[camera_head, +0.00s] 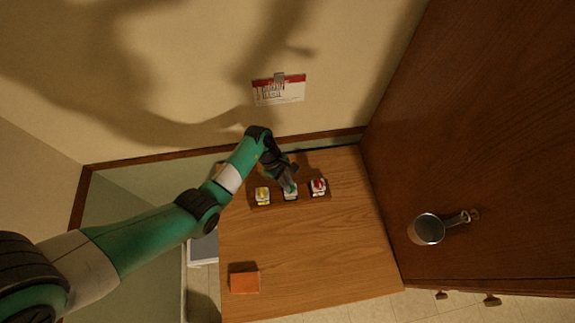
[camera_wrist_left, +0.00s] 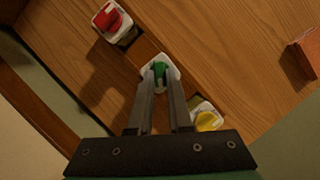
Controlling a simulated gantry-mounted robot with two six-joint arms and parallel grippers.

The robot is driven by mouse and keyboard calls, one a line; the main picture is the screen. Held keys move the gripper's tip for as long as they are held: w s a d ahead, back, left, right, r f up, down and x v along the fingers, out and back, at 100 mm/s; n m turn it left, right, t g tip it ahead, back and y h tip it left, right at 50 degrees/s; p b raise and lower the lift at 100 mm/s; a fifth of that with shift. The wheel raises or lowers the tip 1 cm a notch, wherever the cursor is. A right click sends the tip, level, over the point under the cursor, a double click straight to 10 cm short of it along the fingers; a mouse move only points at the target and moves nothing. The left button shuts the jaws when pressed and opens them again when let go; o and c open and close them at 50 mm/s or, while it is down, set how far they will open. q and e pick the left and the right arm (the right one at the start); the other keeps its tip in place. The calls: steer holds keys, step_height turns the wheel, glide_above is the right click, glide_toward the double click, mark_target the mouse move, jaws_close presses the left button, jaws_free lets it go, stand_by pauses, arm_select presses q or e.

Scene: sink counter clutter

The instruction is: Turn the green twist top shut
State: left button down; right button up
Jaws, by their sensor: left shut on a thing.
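The green twist top (camera_wrist_left: 159,70) sits on a white body, the middle one of three in a row on a wooden strip on the counter. My left gripper (camera_wrist_left: 160,85) is shut on the green top, with a finger on each side of it. In the head view my left gripper (camera_head: 290,186) comes down over the middle unit and hides most of it. A red top (camera_wrist_left: 108,18) and a yellow top (camera_wrist_left: 208,121) stand on either side; in the head view the red is right and the yellow left. My right gripper is not in view.
An orange block (camera_head: 244,281) lies on the wooden counter (camera_head: 310,255) at the front left. A metal pan (camera_head: 427,229) shows against the dark wood panel at right. A calendar (camera_head: 279,90) hangs on the wall. The counter's middle is clear.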

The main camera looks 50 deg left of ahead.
arm_select(q)
steer(key=shift+w+m+g+b, duration=0.15)
steer(key=shift+m+g+b, duration=0.45)
steer(key=shift+m+b, duration=0.6)
steer(key=shift+w+f+m+g+b, duration=0.15)
steer(key=shift+m+g+b, duration=0.45)
steer(key=shift+m+b, duration=1.05)
steer(key=shift+w+m+g+b, duration=0.1)
steer(key=shift+m+g+b, duration=0.4)
steer(key=shift+m+b, duration=1.3)
steer(key=shift+m, duration=0.35)
steer(key=shift+w+d+r+m+g+b, duration=0.1)
steer(key=shift+r+m+g+b, duration=0.1)
steer(key=shift+m+g+b, duration=0.5)
steer(key=c, duration=0.8)
jaws_free()
